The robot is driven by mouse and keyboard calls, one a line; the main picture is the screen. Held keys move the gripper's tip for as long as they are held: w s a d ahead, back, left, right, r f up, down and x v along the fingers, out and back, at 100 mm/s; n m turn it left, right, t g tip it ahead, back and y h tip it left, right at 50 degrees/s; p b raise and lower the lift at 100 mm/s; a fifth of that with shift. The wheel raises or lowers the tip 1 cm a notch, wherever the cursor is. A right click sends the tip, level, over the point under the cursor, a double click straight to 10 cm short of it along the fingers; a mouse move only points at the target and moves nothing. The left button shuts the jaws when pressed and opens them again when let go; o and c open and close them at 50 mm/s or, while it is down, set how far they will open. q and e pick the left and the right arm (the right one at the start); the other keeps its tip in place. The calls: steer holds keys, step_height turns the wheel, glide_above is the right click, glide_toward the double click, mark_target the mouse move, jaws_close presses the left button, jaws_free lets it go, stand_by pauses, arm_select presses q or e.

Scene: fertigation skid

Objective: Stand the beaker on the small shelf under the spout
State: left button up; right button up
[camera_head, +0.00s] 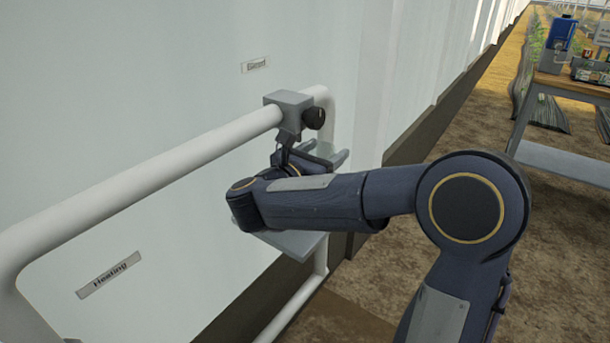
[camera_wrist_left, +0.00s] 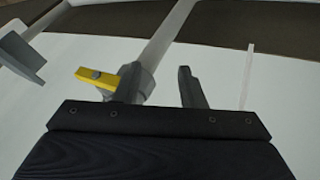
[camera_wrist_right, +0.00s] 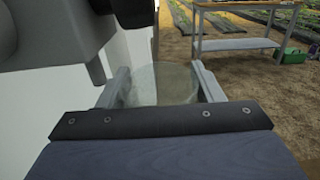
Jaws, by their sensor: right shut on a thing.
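The clear glass beaker (camera_wrist_right: 165,84) is between the fingers of my right gripper (camera_wrist_right: 162,88), which is shut on it. In the head view a pale bit of the beaker (camera_head: 325,150) shows between the fingers of my right gripper (camera_head: 325,158), just below and beside the grey tap body (camera_head: 290,108) with its dark knob (camera_head: 314,118). A flat grey plate, seemingly the shelf (camera_head: 300,246), shows lower down, partly hidden by my right arm. Whether the beaker is over it I cannot tell. My left gripper (camera_wrist_left: 160,88) is open and empty, near a pipe valve with a yellow lever (camera_wrist_left: 97,77).
A white pipe rail (camera_head: 150,180) runs along the pale wall, with labels "Heating" (camera_head: 108,275) and another (camera_head: 255,65). Open soil floor lies between.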

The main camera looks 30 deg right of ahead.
mark_target(307, 147)
steer(key=w, duration=0.1)
steer(key=w+a, duration=0.1)
steer(key=w, duration=0.1)
steer(key=shift+w+a, duration=0.3)
steer(key=shift+w, duration=0.1)
steer(key=shift+w+f+b, duration=0.15)
steer(key=shift+f+b, duration=0.15)
steer(key=shift+f, duration=0.3)
step_height(307, 147, down, 6)
steer(key=shift+r+b, duration=0.2)
steer(key=shift+b, duration=0.65)
steer(key=shift+w+a+f, duration=0.1)
steer(key=shift+f, duration=0.05)
